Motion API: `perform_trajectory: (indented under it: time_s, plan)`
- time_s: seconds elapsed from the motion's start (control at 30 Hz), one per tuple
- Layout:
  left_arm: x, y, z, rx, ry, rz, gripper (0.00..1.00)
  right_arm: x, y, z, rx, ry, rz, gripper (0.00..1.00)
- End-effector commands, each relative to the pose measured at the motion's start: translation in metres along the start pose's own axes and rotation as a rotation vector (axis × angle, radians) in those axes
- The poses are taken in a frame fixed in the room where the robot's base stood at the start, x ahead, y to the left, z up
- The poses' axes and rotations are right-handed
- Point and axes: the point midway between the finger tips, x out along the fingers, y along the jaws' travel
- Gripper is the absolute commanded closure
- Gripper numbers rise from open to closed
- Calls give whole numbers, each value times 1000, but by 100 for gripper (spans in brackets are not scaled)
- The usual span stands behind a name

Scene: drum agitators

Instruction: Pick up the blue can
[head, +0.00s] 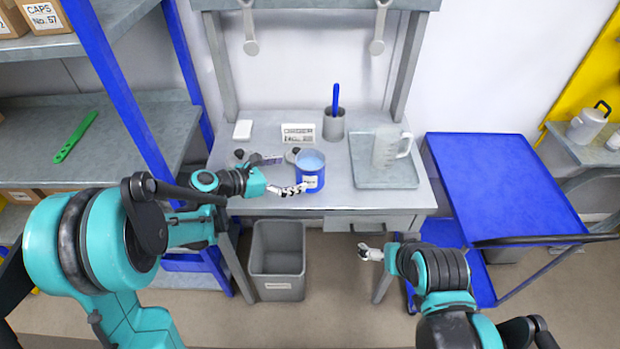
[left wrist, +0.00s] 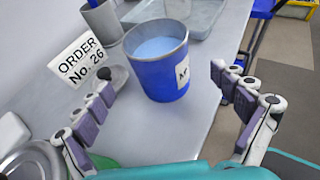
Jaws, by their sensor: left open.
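The blue can (head: 311,172) stands upright on the grey workbench, open at the top with pale blue contents and a white label on its side. In the left wrist view the blue can (left wrist: 162,74) is ahead of my left gripper (left wrist: 165,112), between the lines of its two spread fingers. My left gripper (head: 290,189) is open and empty, at the left side of the can in the head view. I cannot tell whether a finger touches it. My right gripper (head: 368,253) is low in front of the bench, away from the can; its fingers are too small to read.
On the bench are an order card (head: 298,133), a grey cup (head: 334,126) with a blue-handled tool, and a tray (head: 385,183) holding a clear jug (head: 388,148). A grey bin (head: 278,262) stands below. A blue cart (head: 505,185) is at the right.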

Motion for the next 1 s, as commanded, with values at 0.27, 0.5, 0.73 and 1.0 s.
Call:
perform_trajectory:
  time_s: [0.27,0.5,0.73,1.0]
  plan:
    - [20,0,-16,2,1,-1,4,9,0,7,0,0,0,5]
    - [56,-1,-18,3,0,-2,4,19,0,14,0,0,0,5]
    - [81,0,-16,3,1,0,4,25,0,18,0,0,0,5]
    - [81,0,-15,2,1,1,12,24,0,17,0,0,0,5]
